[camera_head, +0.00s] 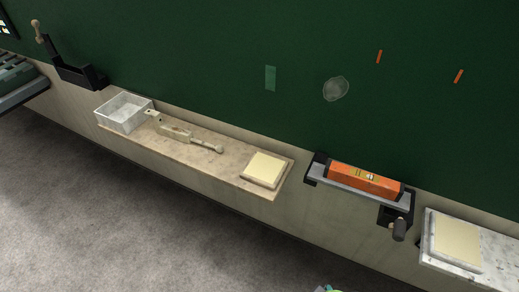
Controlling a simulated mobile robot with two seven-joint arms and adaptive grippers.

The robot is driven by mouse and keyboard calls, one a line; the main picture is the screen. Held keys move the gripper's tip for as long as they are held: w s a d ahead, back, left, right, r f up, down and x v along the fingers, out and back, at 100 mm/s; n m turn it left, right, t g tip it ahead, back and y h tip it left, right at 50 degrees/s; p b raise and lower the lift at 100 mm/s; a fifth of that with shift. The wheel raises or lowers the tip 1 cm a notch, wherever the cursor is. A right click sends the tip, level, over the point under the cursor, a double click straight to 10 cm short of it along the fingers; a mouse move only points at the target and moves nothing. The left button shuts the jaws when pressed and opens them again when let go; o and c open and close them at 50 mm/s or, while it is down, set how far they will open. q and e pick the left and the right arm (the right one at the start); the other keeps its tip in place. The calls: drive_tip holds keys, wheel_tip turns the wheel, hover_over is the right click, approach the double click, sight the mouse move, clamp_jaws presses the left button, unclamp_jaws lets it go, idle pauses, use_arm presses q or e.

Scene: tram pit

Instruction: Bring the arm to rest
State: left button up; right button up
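Neither of my grippers shows in the head view. Only a small green and grey piece (327,289) peeks in at the bottom edge, and I cannot tell what it is. A pale jointed arm-like piece with a round knob (185,133) lies on a beige shelf (222,171). A dark lever with a pale knob (48,42) stands up from a black bracket (82,77) at the upper left. I cannot tell which arm the task names.
The shelf also bears a clear open box (124,112) and a cream pad (265,169). An orange block (365,180) sits in a grey holder with a black crank (399,229). A speckled shelf (498,252) with a pad is at right. The grey floor (130,220) is clear.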

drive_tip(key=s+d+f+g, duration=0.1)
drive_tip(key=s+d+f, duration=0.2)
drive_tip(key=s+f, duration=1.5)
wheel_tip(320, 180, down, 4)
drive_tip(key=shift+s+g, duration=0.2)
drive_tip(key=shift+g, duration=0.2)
